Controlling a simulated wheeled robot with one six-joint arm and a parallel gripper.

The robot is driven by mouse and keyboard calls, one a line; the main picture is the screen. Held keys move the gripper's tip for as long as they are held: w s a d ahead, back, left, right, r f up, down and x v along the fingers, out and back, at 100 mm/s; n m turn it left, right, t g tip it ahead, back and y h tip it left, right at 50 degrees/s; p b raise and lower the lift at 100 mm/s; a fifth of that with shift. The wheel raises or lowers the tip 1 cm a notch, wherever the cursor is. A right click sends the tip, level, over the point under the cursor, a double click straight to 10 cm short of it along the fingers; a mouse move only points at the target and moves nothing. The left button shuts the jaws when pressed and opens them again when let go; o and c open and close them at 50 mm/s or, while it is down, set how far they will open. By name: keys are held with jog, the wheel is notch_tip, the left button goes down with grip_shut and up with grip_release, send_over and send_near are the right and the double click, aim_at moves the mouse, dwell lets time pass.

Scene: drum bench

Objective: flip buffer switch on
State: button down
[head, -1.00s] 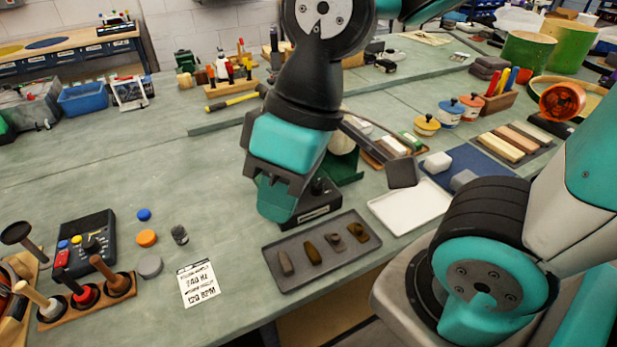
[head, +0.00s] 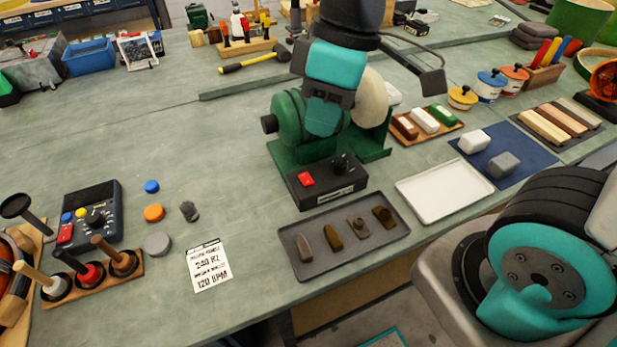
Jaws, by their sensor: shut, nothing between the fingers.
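The buffer is a green machine (head: 287,125) with a pale round wheel (head: 371,97). At its front is a black control box (head: 328,183) with a red switch (head: 306,179) on the left and a black knob (head: 341,163) on the right. I cannot tell which way the switch is set. My gripper (head: 322,130) is shut and empty. It points down above the buffer, behind and above the control box in the picture, and covers part of the green body. The switch is in plain view, apart from the gripper.
A grey tray (head: 291,238) with several small pieces lies in front of the control box. A white tray (head: 444,191) lies to the right. Bench space left of the box is clear, up to a printed card (head: 209,266) and coloured discs (head: 154,212).

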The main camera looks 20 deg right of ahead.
aim_at(309, 182)
jog(key=w+d+f+n+g+h+b, duration=0.1)
jog(key=w+d+f+n+h+b, duration=0.1)
jog(key=w+f+n, duration=0.5)
jog(key=w+d+f+b, duration=0.1)
jog(key=w+f, duration=0.2)
jog(key=w, duration=0.3)
jog(key=shift+w+d+h+b, duration=0.2)
jog(key=shift+w+h+b, duration=0.05)
jog(key=shift+h+b, duration=0.15)
jog(key=shift+f, duration=0.2)
jog(key=f, duration=0.4)
jog(key=s+f+p, duration=0.1)
jog(key=f, duration=0.8)
jog(key=shift+s+f, duration=0.35)
